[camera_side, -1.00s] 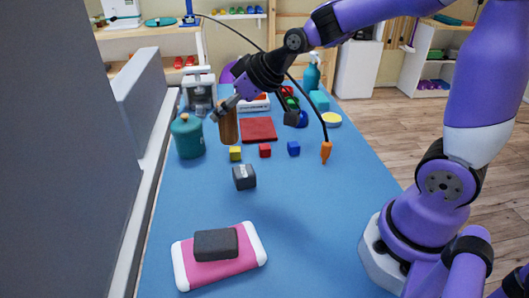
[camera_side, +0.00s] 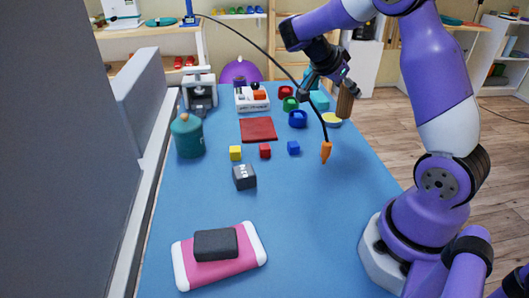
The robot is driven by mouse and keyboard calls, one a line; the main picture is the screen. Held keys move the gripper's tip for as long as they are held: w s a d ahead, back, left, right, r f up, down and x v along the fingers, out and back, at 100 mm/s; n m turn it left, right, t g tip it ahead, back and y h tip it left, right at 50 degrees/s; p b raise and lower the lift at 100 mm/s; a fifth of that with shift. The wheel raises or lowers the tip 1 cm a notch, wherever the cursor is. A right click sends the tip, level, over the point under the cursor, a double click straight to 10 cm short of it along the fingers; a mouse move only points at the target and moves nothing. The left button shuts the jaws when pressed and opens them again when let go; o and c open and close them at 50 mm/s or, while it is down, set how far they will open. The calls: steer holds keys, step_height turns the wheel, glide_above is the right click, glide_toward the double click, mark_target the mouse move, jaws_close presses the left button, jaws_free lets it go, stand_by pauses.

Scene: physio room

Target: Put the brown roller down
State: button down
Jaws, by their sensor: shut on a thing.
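The brown roller (camera_side: 345,101) is a short, upright wooden cylinder. My gripper (camera_side: 346,88) is shut on its upper part and holds it near the far right edge of the blue table (camera_side: 290,220). In the picture the roller's lower end overlaps the yellow-topped round thing (camera_side: 331,120). I cannot tell whether the roller touches it or hangs above it.
Blue, green and red round cups (camera_side: 298,119) stand left of my gripper. Small cubes (camera_side: 265,150), a red mat (camera_side: 258,129) and a teal jar (camera_side: 187,136) lie left. The front right of the table is clear.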

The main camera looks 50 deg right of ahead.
mark_target(347, 118)
steer(key=shift+s+d+f+m+g+y, duration=0.15)
steer(key=shift+s+f+m+g, duration=0.1)
steer(key=shift+s+m, duration=0.15)
steer(key=shift+s+a+f+m+g+y, duration=0.1)
steer(key=shift+s+f+m+g+y, duration=0.1)
steer(key=shift+s+m+g, duration=0.15)
step_height(347, 118, down, 7)
steer(key=shift+r, duration=0.1)
steer(key=shift+c, duration=2)
jaws_free()
steer(key=shift+f, duration=0.2)
steer(key=shift+r, duration=0.15)
